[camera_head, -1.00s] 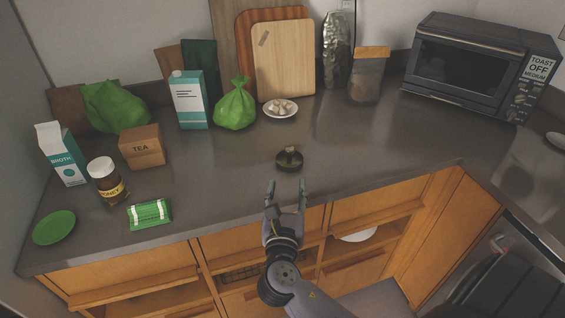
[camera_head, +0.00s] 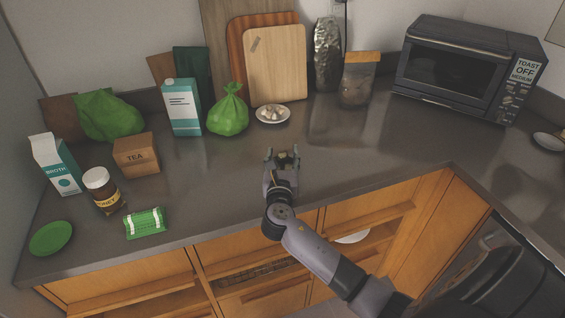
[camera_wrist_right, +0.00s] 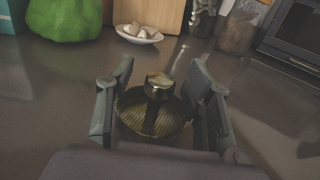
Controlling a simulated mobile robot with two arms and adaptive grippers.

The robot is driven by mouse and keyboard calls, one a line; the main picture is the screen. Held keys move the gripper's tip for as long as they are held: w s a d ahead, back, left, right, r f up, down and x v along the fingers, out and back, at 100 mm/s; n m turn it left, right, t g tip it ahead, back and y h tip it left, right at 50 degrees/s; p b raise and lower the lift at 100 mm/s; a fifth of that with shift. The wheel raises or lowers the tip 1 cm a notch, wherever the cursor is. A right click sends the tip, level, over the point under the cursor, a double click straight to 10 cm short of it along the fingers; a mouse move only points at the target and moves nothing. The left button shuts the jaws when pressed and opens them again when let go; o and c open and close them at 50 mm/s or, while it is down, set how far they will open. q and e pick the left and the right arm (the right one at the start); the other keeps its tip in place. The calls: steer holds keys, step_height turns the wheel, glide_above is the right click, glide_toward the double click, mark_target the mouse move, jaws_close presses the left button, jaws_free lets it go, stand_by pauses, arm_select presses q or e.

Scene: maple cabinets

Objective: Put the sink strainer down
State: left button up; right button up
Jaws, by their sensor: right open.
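The sink strainer (camera_wrist_right: 176,122) is a round dark mesh basket with an upright knob on top. It sits on the grey counter and shows between the fingers of my right gripper (camera_wrist_right: 166,85) in the wrist view. In the head view the strainer (camera_head: 283,158) is partly hidden by the right gripper (camera_head: 282,153). The right gripper is open, with one finger on each side of the strainer. I cannot tell whether the fingers touch it. My left gripper is not in view.
A small plate of pale pieces (camera_head: 272,114) lies behind the strainer, near a green bag (camera_head: 228,112). A tea box (camera_head: 136,155), a honey jar (camera_head: 102,190) and a green packet (camera_head: 146,223) stand left. A toaster oven (camera_head: 465,68) is at the back right.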

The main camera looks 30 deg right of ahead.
steer(key=shift+w+d, duration=0.15)
jaws_close()
stand_by(0.5)
